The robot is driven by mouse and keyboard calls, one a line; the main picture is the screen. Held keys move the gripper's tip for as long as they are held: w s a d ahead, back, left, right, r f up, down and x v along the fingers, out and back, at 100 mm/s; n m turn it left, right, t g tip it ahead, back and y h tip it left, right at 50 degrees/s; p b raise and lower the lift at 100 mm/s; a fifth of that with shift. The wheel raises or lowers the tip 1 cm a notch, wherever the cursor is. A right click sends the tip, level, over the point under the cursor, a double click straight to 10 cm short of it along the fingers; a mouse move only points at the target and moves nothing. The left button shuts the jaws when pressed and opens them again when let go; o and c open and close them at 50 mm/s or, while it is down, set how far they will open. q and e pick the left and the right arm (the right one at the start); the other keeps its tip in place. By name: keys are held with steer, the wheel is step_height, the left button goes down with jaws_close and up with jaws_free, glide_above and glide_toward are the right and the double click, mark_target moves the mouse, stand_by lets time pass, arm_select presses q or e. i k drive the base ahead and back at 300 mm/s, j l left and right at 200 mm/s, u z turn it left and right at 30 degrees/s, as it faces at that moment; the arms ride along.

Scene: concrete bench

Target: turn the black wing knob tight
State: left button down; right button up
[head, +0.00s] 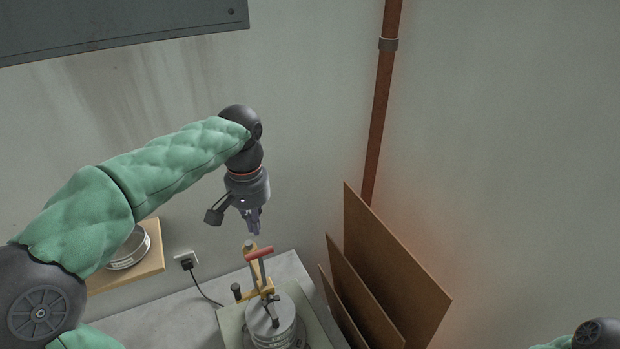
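A round grey metal stack (272,328) stands on the bench with a yellow bracket (258,272) and a red bar handle (259,253) above it. A small dark winged part (271,308) sits over its lid and looks like the black wing knob; it is too small to be sure. A black-capped post (237,291) stands at its left. My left gripper (254,229) points down above the red handle, seemingly apart from it. Its fingers look close together, but whether they are shut is unclear. My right gripper is out of view.
The concrete bench (170,325) is mostly clear left of the device. Brown boards (393,275) lean at the right. A wooden shelf (150,264) holds a round metal sieve (130,250). A cable runs from a wall socket (186,259). A rusty pipe (380,110) climbs the wall.

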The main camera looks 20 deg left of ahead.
mark_target(270, 297)
steer(key=k, duration=1)
